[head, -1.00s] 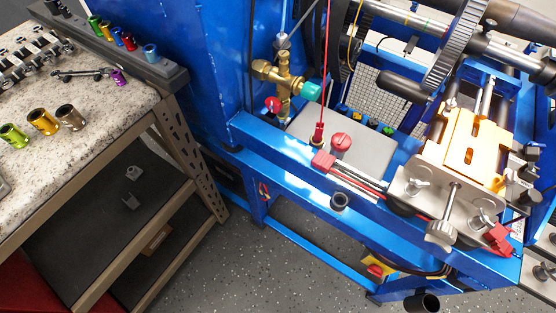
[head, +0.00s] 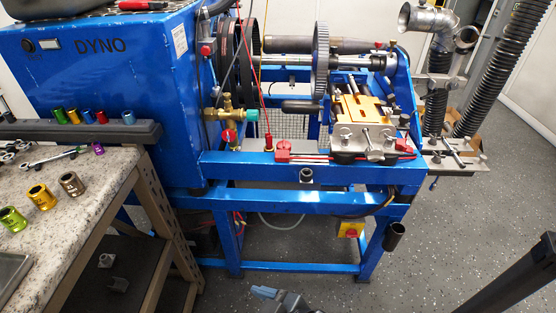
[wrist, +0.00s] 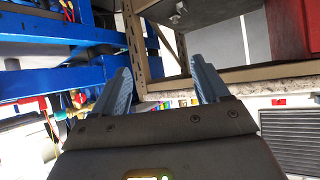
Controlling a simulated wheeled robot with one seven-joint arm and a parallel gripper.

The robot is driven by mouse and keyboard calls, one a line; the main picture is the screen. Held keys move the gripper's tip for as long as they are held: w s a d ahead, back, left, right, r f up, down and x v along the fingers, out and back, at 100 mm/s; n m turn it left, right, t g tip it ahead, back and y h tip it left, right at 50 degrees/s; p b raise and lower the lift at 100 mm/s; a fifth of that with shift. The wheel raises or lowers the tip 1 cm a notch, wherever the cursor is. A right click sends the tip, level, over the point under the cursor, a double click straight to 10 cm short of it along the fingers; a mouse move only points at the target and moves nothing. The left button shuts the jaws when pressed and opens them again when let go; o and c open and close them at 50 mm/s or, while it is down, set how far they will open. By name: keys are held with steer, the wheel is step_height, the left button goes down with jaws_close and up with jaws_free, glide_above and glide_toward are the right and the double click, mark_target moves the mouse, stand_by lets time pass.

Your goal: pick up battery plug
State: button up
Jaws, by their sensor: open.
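I cannot tell for sure which part is the battery plug. A red block (head: 283,151) sits on the blue front rail of the dyno stand, with red cables running right from it. A second red piece (head: 404,147) is at the right end of those cables, by the metal clamp. My gripper (wrist: 162,82) is open and empty in the wrist view, its two blue-grey fingers apart. In the head view, part of my gripper (head: 278,298) shows at the bottom edge, below and in front of the stand, well away from both red pieces.
The blue dyno stand (head: 300,198) fills the middle. A stone-topped workbench (head: 75,205) with coloured sockets is at left. A yellow box with a red button (head: 351,230) and a dark tube (head: 394,236) hang under the rail.

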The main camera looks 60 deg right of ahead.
steer(key=w+d+f+g, duration=0.1)
steer(key=w+f, duration=0.2)
steer(key=w, duration=0.5)
steer(key=w+d+f+n+g+y, duration=0.1)
steer(key=w+d+n+g, duration=0.15)
steer(key=w+d, duration=0.7)
step_height(320, 180, up, 13)
steer(key=n+g+b, duration=0.2)
steer(key=n+g, duration=0.1)
steer(key=g, duration=0.5)
glide_above(282, 154)
steer(key=shift+s+a+f, duration=0.15)
steer(key=shift+a+f, duration=0.05)
steer(key=shift+a, duration=0.1)
steer(key=shift+s+d+r, duration=0.1)
steer(key=shift+s+d, duration=0.1)
steer(key=shift+d, duration=0.05)
step_height(282, 154, down, 3)
steer(key=shift+d+r+b, duration=0.1)
steer(key=shift+r+b, duration=0.1)
steer(key=shift+b, duration=0.95)
steer(key=shift+w+d+f+p, duration=0.1)
steer(key=shift+w+f+p, duration=0.15)
steer(key=shift+f, duration=1)
steer(key=shift+w+f+p, duration=0.1)
steer(key=shift+f+p, duration=0.1)
steer(key=shift+f, duration=1)
steer(key=c, duration=1.2)
